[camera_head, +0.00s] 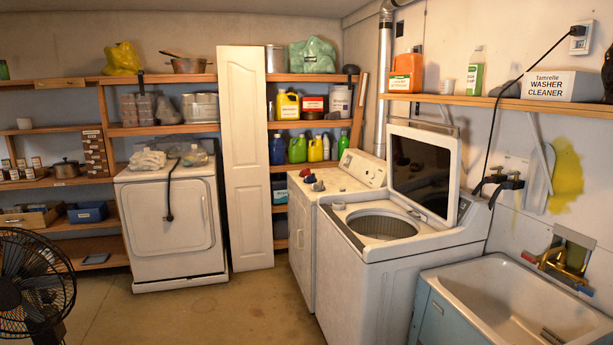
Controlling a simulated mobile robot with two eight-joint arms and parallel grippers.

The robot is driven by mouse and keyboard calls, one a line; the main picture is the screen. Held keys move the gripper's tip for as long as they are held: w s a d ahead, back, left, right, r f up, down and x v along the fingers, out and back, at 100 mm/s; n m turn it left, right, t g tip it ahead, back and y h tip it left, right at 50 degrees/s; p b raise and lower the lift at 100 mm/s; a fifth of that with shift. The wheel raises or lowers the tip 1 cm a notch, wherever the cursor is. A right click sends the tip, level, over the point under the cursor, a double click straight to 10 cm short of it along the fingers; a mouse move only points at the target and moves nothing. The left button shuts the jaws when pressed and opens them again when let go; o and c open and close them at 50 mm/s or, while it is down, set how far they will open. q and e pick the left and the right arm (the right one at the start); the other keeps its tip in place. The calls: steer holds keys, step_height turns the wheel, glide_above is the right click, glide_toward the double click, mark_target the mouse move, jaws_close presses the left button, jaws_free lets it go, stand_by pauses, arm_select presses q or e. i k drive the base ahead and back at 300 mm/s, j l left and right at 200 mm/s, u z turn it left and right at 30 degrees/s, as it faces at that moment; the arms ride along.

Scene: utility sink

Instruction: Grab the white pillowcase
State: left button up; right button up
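A crumpled whitish cloth bundle (147,159) lies on top of the white front-door machine (168,232) at the left. It is small at this distance, and I cannot tell whether it is the white pillowcase. No other white cloth is clear in view. The inside of the open top-loading washer (385,226) is mostly hidden by its rim. Neither of my grippers is in view.
A black fan (38,280) stands at the lower left. A utility sink (520,295) is at the lower right. A tall white door panel (243,160) leans against the shelves. The concrete floor (215,310) in the middle is clear.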

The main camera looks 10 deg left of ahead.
mark_target(318, 186)
steer(key=i+j+u, duration=0.3)
steer(key=i, duration=0.2)
steer(key=i+j+u, duration=0.3)
steer(key=i, duration=0.25)
steer(key=i+u, duration=0.3)
steer(key=i, duration=1.95)
steer(key=i+z, duration=0.25)
steer(key=i, duration=0.2)
steer(key=i+j+z, duration=0.25)
steer(key=i, duration=0.25)
steer(key=i+j+z, duration=0.2)
steer(key=i, duration=0.25)
steer(key=i+z, duration=0.55)
steer(key=z, duration=0.25)
steer(key=i+j+z, duration=0.15)
steer(key=i+z, duration=0.25)
steer(key=k, duration=0.1)
